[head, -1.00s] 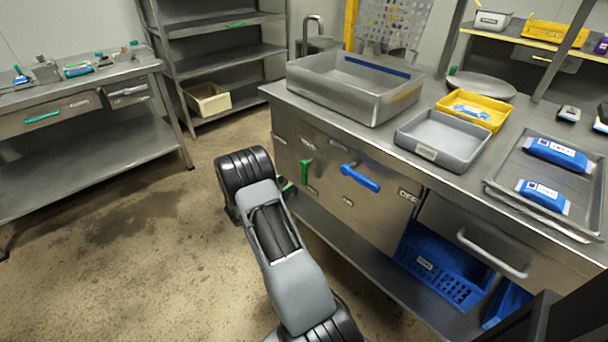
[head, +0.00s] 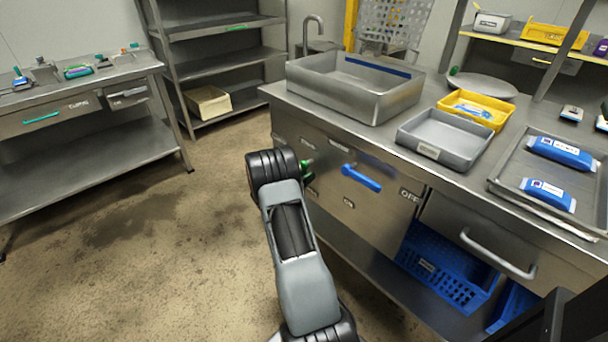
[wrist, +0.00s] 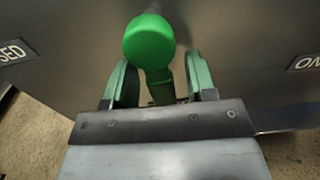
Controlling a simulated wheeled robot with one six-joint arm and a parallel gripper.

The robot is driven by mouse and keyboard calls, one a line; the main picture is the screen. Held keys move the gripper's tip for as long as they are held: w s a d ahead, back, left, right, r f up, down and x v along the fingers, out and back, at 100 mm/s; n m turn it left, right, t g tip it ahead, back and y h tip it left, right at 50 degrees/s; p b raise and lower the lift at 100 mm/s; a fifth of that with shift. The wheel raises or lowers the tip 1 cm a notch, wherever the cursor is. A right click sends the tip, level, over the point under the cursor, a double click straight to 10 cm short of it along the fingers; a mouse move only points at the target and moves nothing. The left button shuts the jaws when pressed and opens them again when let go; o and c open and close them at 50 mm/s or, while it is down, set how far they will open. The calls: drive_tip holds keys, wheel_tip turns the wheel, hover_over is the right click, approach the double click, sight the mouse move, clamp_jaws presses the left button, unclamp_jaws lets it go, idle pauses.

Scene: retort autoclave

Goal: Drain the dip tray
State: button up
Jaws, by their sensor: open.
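A green lever handle with a round knob (wrist: 148,42) sticks out from the steel cabinet front; in the head view it shows partly (head: 307,168) behind my arm. My gripper (wrist: 161,72) is open, one finger on each side of the lever's stem, with the knob just beyond the fingertips. I cannot tell whether either finger touches it. Above, a deep steel basin (head: 350,103), possibly the dip tray, stands on the counter with a blue line on its inner wall. Its contents are unclear.
A blue lever (head: 361,178) is on the same front, right of the green one, near an "OFF" label. A drawer handle (head: 497,254) juts out further right. Partial labels flank the green lever in the wrist view. The floor at left (head: 150,250) is clear.

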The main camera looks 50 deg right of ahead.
drive_tip(key=shift+c, duration=0.5)
clamp_jaws()
drive_tip(key=shift+w, duration=0.1)
